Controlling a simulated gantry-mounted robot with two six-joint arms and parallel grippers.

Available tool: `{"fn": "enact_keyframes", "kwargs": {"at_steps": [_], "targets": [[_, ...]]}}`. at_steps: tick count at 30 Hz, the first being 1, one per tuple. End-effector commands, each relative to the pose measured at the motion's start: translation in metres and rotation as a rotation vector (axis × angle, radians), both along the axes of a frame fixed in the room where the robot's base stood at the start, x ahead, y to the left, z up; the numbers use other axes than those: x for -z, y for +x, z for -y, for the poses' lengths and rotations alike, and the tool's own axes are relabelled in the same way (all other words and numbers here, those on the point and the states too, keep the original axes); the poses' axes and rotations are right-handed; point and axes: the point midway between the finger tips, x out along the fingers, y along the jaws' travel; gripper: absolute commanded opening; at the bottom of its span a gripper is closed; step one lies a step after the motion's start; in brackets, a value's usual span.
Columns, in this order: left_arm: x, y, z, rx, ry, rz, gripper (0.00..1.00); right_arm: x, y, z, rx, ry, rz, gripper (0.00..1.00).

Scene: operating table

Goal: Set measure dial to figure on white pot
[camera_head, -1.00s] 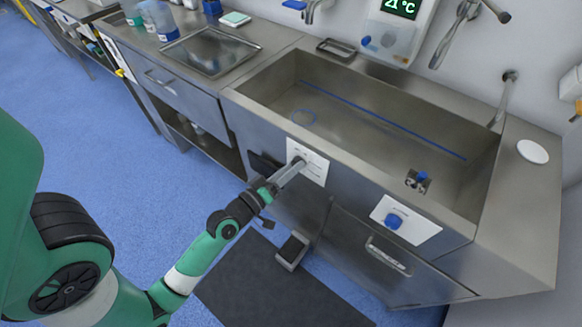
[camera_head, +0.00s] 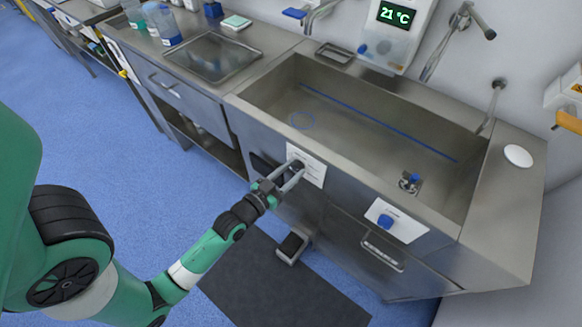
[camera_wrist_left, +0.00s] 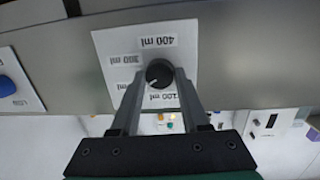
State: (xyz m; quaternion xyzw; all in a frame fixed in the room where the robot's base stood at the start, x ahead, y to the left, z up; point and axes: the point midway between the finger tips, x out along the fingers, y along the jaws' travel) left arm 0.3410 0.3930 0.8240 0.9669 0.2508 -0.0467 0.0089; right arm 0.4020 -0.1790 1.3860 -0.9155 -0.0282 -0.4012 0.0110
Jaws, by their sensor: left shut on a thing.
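The measure dial (camera_wrist_left: 158,74) is a black knob with a white mark, on a white plate (camera_wrist_left: 112,45) in the sink's front panel. The left wrist view shows labels around it upside down, including 400 ml, 300 ml and 100 ml. The white mark points to the lower left there, towards a partly hidden label. My left gripper (camera_wrist_left: 161,77) is shut on the dial, one finger on each side. In the head view, my left gripper (camera_head: 295,170) reaches the plate (camera_head: 313,168) from the lower left. No white pot is clearly recognisable. My right gripper is out of view.
A blue knob (camera_head: 385,221) sits on another white panel to the right. A flat white disc (camera_head: 518,156) lies on the right counter. The sink basin (camera_head: 350,130) is above the dial. A pedal (camera_head: 291,248) and dark mat (camera_head: 270,285) are on the floor below.

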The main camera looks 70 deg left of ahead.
Motion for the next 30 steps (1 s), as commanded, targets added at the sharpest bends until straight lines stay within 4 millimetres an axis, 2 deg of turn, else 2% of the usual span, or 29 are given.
{"fn": "enact_keyframes", "kwargs": {"at_steps": [6, 19, 20, 21, 24, 25, 30], "targets": [[-0.0011, 0.0003, 0.0003, 0.001, 0.044, -0.027, 0.0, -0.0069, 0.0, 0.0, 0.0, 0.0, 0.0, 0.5], [-0.0003, 0.0003, 0.0002, 0.001, 0.052, -0.031, 0.0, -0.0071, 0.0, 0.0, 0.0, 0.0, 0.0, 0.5], [-0.0004, 0.0003, 0.0002, 0.001, 0.052, -0.031, 0.47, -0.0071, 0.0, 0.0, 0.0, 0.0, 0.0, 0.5], [-0.0004, 0.0003, 0.0002, 0.001, 0.052, -0.031, 0.54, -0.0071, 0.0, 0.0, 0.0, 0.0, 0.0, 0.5], [-0.0003, 0.0002, 0.0001, 0.001, 0.051, -0.031, 0.72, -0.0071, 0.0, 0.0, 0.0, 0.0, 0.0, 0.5], [-0.0003, 0.0002, 0.0001, 0.001, 0.05, -0.031, 0.75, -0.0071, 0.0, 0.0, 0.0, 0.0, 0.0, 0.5], [-0.0002, 0.0002, 0.0001, 0.0, 0.05, -0.031, 0.75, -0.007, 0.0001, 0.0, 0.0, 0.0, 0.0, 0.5]]}}
